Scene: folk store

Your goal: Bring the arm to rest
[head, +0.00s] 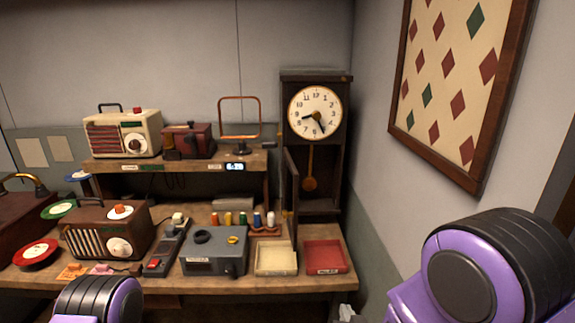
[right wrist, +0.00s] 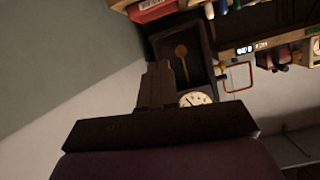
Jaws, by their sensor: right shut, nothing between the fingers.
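My right arm (head: 475,270) shows at the lower right of the head view as a purple and black joint, beside the right wall; its fingers do not show there. In the right wrist view my right gripper (right wrist: 156,75) shows as dark fingers together with nothing between them, in front of the clock and well apart from the bench. My left arm (head: 100,300) shows only as a purple and black joint at the bottom left of the head view; its gripper is out of view.
A wooden bench (head: 325,282) holds radios, a grey box (head: 214,252), spools, a cream tray (head: 276,260) and a red tray (head: 324,256). A tall pendulum clock (head: 316,112) stands behind, its narrow door (head: 291,185) ajar. A framed diamond panel (head: 450,80) hangs on the right wall.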

